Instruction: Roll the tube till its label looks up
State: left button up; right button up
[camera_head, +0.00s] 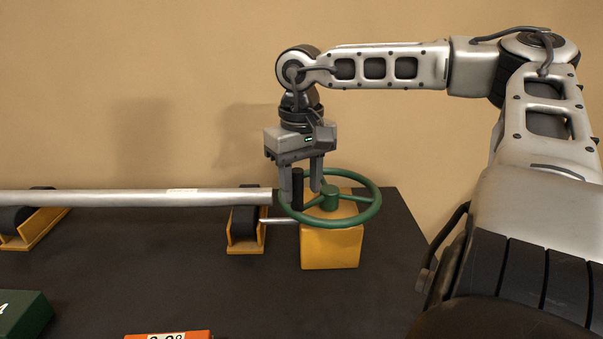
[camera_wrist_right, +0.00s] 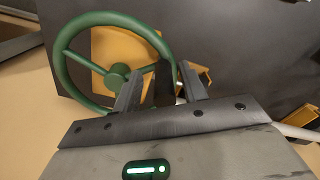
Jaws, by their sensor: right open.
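The long silver tube (camera_head: 110,197) lies level across the left of the head view on roller stands. A pale patch, perhaps its label (camera_head: 183,190), shows thinly along its upper edge; I cannot read it. A green handwheel (camera_head: 372,212) sits at the tube's right end, over a yellow block (camera_head: 330,250). My right gripper (camera_head: 306,190) points down at the wheel's near-left rim, its jaws open. In the right wrist view the open jaws (camera_wrist_right: 162,90) stand on either side of the wheel's dark upright handle (camera_wrist_right: 164,84). I cannot tell whether they touch it.
Yellow roller stands with dark rollers hold the tube at the left (camera_head: 38,228) and near the wheel (camera_head: 245,235). A green box (camera_head: 22,312) and an orange block with partly cut-off digits (camera_head: 140,337) are at the front. The dark tabletop (camera_head: 150,270) between is clear.

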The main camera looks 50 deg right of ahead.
notch_tip(320, 180, up, 16)
jog(key=shift+f, duration=0.15)
jog(key=shift+c, duration=0.2)
